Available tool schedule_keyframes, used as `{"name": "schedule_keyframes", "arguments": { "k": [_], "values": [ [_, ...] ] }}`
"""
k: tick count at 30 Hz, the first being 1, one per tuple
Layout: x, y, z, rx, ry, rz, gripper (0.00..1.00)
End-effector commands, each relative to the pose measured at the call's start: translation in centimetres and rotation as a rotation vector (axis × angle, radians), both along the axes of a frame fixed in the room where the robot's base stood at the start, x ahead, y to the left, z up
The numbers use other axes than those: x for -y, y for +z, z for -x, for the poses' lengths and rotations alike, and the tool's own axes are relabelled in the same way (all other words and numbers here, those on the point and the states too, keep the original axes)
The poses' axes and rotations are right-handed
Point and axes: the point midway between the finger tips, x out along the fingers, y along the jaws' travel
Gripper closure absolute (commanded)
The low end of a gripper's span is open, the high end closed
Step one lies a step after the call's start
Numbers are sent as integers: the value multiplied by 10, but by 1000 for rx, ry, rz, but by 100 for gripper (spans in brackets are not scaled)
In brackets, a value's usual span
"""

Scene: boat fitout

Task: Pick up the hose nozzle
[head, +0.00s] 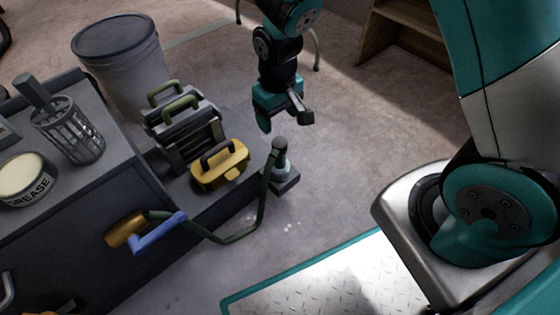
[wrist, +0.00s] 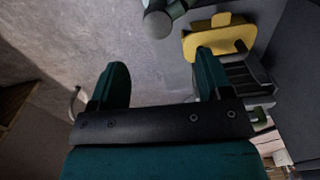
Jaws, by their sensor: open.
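The hose nozzle (head: 279,147) appears to be the grey capped piece standing upright in a small dark holder (head: 286,184) on the floor side of the cabinet. A dark green hose (head: 265,195) runs from its top down to a brass fitting (head: 125,230) with a blue lever (head: 160,233). My gripper (head: 284,117) is open and empty, above and apart from the nozzle. In the wrist view, the nozzle's round grey end (wrist: 158,24) shows beyond the fingertips of my gripper (wrist: 162,70), near the top edge. The nozzle's lower part is hidden there.
A yellow case (head: 221,168) sits left of the nozzle, with grey cases (head: 185,130) behind it. A grey bin (head: 120,62) stands further back. A grease tin (head: 24,178) and mesh cup (head: 75,132) are on the cabinet. Floor right of the nozzle is clear.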

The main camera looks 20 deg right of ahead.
Motion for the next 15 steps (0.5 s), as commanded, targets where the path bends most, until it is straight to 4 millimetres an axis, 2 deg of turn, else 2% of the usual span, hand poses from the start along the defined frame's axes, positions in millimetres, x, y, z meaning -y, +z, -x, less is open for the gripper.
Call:
{"name": "schedule_keyframes", "arguments": {
  "k": [1,6,9,15],
  "values": [
    [0,-21,0,-1,0,0,28],
    [0,-55,0,0,0,-1,28],
    [0,-66,0,0,0,-1,28],
    [0,-73,0,2,0,-1,28]
  ]
}}
